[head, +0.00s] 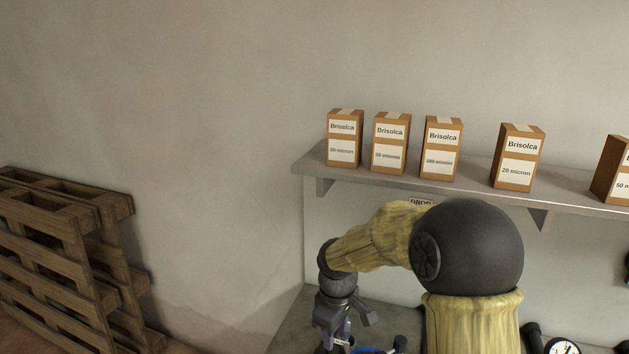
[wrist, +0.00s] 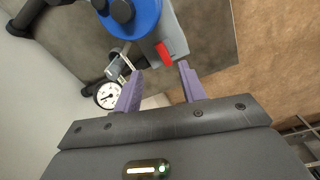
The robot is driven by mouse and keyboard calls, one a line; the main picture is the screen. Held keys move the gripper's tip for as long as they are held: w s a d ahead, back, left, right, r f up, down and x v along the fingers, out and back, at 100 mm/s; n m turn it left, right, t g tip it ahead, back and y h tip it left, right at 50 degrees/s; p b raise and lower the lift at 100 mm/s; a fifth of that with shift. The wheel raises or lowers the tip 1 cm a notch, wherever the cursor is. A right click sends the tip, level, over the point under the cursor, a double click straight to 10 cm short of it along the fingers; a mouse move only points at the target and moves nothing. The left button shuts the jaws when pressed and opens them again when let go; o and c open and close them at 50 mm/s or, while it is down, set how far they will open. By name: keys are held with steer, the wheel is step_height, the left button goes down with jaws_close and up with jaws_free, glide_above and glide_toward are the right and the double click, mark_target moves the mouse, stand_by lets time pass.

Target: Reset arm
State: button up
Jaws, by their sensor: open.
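My gripper (wrist: 160,68) is open in the wrist view, its two purple fingers spread apart with nothing clasped between them. In the head view my gripper (head: 336,342) points down at the bottom edge, at the end of my bent arm, with its tips cut off or hidden. Beyond the fingers in the wrist view are a grey block with a red tab (wrist: 164,54) and a round blue part (wrist: 132,14). How far the fingertips are from the red tab I cannot tell.
A dial gauge (wrist: 108,95) is left of the fingers; one gauge (head: 562,346) shows in the head view. A wall shelf (head: 470,189) holds several Brisolca boxes (head: 345,137) behind my arm. Wooden pallets (head: 60,225) lean at left. Wall space between is clear.

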steer(key=s+d+m+t, duration=0.2)
steer(key=s+d+m, duration=0.8)
steer(key=s, duration=0.5)
steer(key=shift+s+d+r+m, duration=0.3)
steer(key=shift+d+m, duration=0.1)
steer(key=shift+m, duration=0.1)
steer(key=shift+c, duration=0.5)
